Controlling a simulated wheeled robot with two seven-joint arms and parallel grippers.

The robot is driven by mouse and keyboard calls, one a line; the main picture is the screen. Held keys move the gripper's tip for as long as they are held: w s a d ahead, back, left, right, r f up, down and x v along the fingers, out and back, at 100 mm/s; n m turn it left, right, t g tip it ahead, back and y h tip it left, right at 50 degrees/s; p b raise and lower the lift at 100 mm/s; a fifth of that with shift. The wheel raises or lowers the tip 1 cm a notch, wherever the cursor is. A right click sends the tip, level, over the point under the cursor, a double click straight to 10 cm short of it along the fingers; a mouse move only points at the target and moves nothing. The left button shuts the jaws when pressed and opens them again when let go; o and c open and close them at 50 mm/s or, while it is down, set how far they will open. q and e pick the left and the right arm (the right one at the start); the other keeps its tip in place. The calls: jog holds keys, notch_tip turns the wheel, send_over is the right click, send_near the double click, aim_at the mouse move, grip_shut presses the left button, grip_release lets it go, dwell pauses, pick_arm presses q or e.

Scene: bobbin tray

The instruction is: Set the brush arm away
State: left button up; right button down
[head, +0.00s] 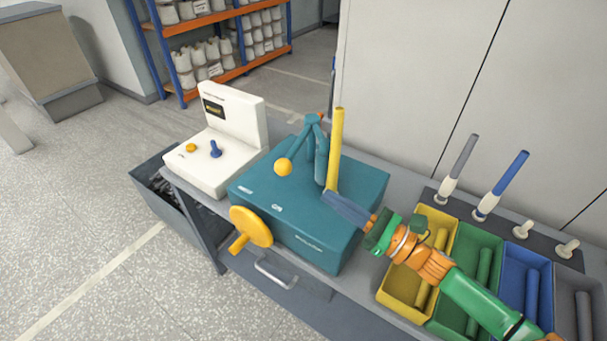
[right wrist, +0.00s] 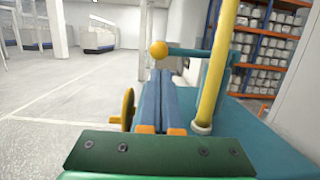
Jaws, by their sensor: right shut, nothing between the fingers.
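The teal winding machine (head: 340,185) sits on the grey bench. A teal arm with a yellow ball (head: 283,167) at its end, which I take for the brush arm (head: 300,142), reaches left from a post on top. A tall yellow rod (head: 336,150) stands upright beside it. My right gripper (head: 330,196) is shut and empty over the machine's top, at the foot of the rod in the picture. In the right wrist view its blue fingers (right wrist: 160,76) lie together, with the yellow ball (right wrist: 158,50) beyond their tips, apart from them. My left gripper is not in view.
A yellow handwheel (head: 252,226) is on the machine's front. A white control box (head: 233,125) stands to the left. Yellow, green, blue and grey trays (head: 449,215) with rods lie to the right, before a dark rail (head: 497,222) of pegs, two bearing rods.

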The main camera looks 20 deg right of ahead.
aim_at(290, 172)
jog(key=x, duration=0.2)
jog(key=p+x, duration=0.1)
jog(key=x, duration=0.1)
jog(key=p+x, duration=0.1)
jog(key=x, duration=0.1)
jog(key=shift+a+r, duration=0.35)
jog(key=shift+w+a+f, duration=0.1)
jog(key=shift+w+a, duration=0.25)
jog(key=shift+w, duration=0.3)
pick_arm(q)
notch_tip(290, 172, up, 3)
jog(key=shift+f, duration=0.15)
pick_arm(e)
jog(key=shift+s, duration=0.1)
